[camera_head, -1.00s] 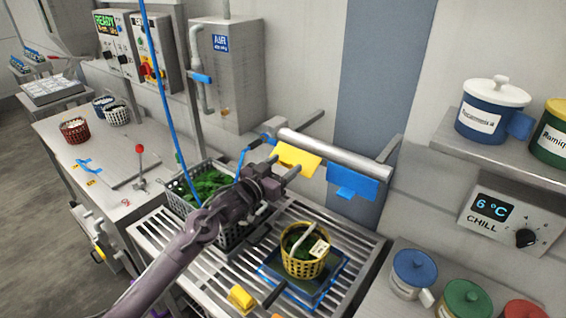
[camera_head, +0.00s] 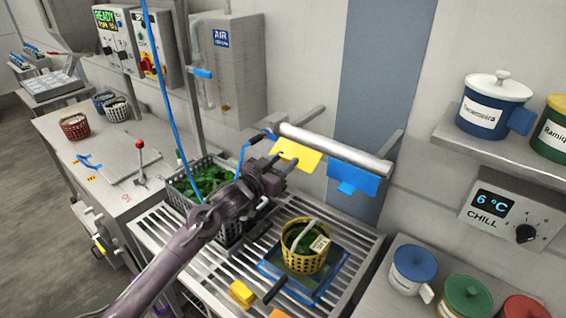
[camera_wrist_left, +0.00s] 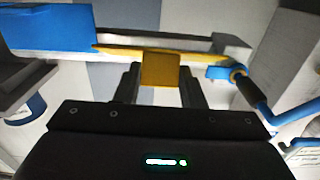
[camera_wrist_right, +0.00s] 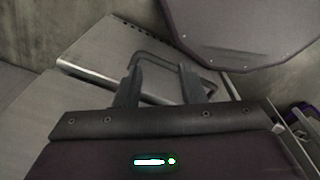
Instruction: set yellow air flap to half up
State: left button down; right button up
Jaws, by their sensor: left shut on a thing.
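The yellow air flap (camera_head: 297,151) hangs from the left part of a grey horizontal air bar (camera_head: 336,150) on the wall, tilted outward from it. My left gripper (camera_head: 281,164) is at the flap's lower left edge. In the left wrist view the fingers (camera_wrist_left: 160,82) are shut on the flap's small yellow tab (camera_wrist_left: 160,70), and the flap is a thin, nearly edge-on strip. My right gripper (camera_wrist_right: 160,88) shows only in the right wrist view, with its fingers apart and nothing between them, over a grey metal loop handle.
A blue flap (camera_head: 353,175) hangs just right of the yellow one. A blue hose (camera_head: 243,155) is close left of my left gripper. Below are a slatted rack (camera_head: 222,272), a yellow basket (camera_head: 305,262) and a crate of greens (camera_head: 232,233).

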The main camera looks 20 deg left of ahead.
pick_arm(q)
jog(key=f+t+b, duration=0.1)
jog(key=b, duration=0.4)
jog(key=w+f+t+h+b, duration=0.1)
jog(key=t+b, duration=0.1)
jog(key=b, duration=0.4)
jog(key=f+t+h+b, duration=0.1)
jog(key=f+t+b, duration=0.1)
jog(key=b, duration=0.4)
jog(key=shift+w+d, duration=0.2)
jog(key=shift+d, duration=0.1)
jog(key=c, duration=0.9)
grip_release()
jog(key=b+v, duration=0.2)
jog(key=v, duration=0.5)
jog(key=shift+s+a+f, duration=0.15)
jog(key=shift+s+f, duration=0.1)
jog(key=shift+s, duration=0.05)
